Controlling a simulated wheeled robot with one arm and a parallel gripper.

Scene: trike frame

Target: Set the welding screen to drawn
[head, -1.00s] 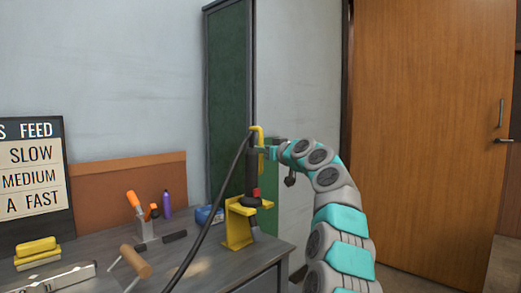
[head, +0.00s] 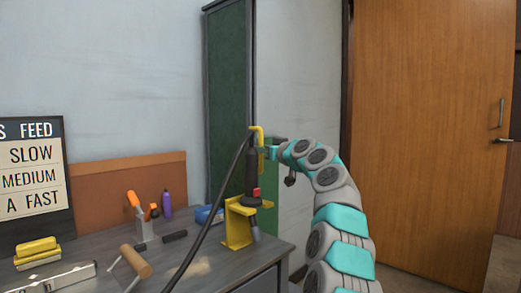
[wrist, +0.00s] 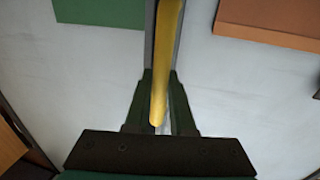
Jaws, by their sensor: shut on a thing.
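The welding screen (head: 228,105) is a tall green panel in a dark frame, standing against the pale wall behind the bench. A yellow bar handle (head: 258,133) stands at its right edge, and a lower piece of green shows right of the torch stand. My gripper (head: 266,152) reaches in from the right at the handle. In the wrist view the yellow handle (wrist: 166,55) runs down between the two dark fingers of my gripper (wrist: 158,82), which is shut on it. The torch and its cable hide part of the screen's lower right.
The grey bench (head: 205,265) holds a yellow torch stand (head: 238,228) close left of my gripper, with a black cable (head: 215,210) arching leftward. A mallet (head: 136,260) and other tools lie further left. A wooden door (head: 430,130) stands right of my arm.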

